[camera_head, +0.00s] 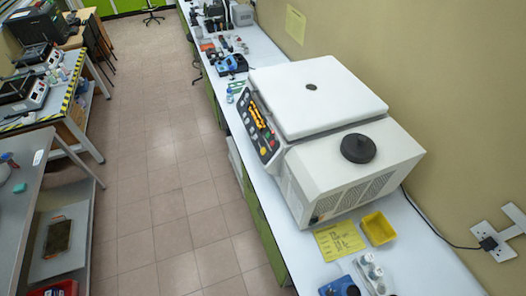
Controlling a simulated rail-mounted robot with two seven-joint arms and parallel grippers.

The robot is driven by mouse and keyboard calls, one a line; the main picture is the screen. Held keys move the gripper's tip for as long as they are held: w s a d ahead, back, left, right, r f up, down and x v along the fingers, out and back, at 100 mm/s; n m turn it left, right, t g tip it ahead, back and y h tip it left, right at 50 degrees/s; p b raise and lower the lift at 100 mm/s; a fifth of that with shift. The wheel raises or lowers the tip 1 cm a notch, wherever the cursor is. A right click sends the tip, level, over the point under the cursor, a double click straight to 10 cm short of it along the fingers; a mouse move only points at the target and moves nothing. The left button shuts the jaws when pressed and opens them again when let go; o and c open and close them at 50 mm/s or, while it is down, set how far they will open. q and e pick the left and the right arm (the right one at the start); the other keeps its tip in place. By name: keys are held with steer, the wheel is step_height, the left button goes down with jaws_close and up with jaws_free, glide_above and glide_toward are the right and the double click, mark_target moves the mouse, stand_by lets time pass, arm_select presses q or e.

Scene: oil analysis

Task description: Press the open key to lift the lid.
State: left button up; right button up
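A large white centrifuge-like machine (345,172) stands on the long white bench at the right. Its flat square lid (335,100) lies shut on top, with a small dark round spot in the middle. A dark control panel (258,126) with a lit orange display and several small coloured keys faces left. The key labels are too small to read, so I cannot tell which is the open key. Neither of my grippers is in view.
A black round knob (358,148) sits on the machine's top. A yellow tray (378,229), a yellow sheet (339,240) and blue items (340,287) lie on the near bench. A blue device (232,64) stands beyond the machine. The tiled floor (160,180) is clear.

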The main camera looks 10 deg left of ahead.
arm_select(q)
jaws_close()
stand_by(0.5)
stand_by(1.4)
